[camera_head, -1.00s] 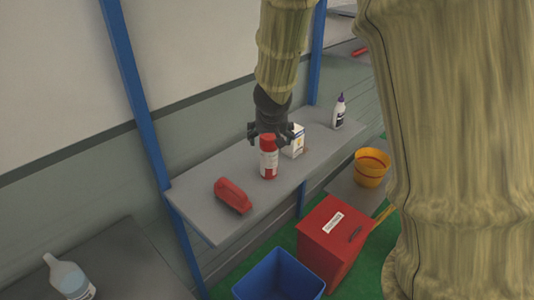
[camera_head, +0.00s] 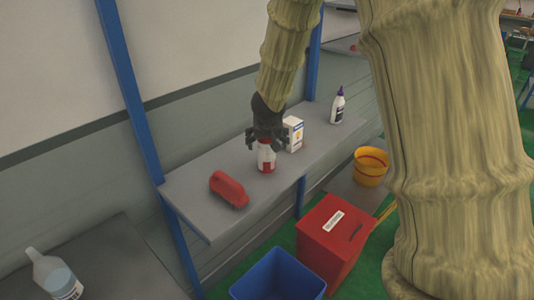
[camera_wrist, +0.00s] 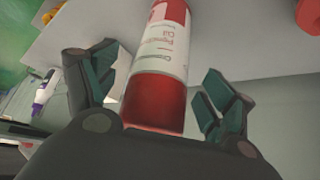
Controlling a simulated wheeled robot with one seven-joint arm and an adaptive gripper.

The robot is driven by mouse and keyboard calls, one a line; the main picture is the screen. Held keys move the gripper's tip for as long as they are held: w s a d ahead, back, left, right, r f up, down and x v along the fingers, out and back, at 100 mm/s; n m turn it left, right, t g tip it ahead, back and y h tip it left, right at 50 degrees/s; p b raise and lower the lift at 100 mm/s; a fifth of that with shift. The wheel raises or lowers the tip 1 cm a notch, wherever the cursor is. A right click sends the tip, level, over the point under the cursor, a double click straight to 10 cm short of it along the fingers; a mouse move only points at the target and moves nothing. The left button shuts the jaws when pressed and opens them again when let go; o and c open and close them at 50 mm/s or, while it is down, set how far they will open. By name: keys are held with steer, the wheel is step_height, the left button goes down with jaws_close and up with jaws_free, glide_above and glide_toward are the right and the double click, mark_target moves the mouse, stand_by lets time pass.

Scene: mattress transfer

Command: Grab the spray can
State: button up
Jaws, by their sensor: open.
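The spray can (camera_head: 266,158) is red and white and stands upright on the grey shelf (camera_head: 205,209). In the wrist view the can (camera_wrist: 163,55) lies between the two fingers, with its red end nearest the palm. My gripper (camera_head: 265,139) is above the can and around its upper part, which it hides in the head view. In the wrist view my gripper (camera_wrist: 155,88) is open. There are gaps between the can and the fingers, wider on the right side.
A white box (camera_head: 293,134) stands close behind the can to the right. A red object (camera_head: 228,189) lies to the left. A white bottle with a purple cap (camera_head: 338,106) stands farther right. A blue bin (camera_head: 277,276) and a red box (camera_head: 334,240) are below the shelf.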

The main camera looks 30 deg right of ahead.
steer(key=shift+w+d+f, duration=0.1)
steer(key=shift+w+f, duration=0.2)
steer(key=shift+f, duration=0.2)
steer(key=shift+r, duration=0.1)
steer(key=c, duration=1.3)
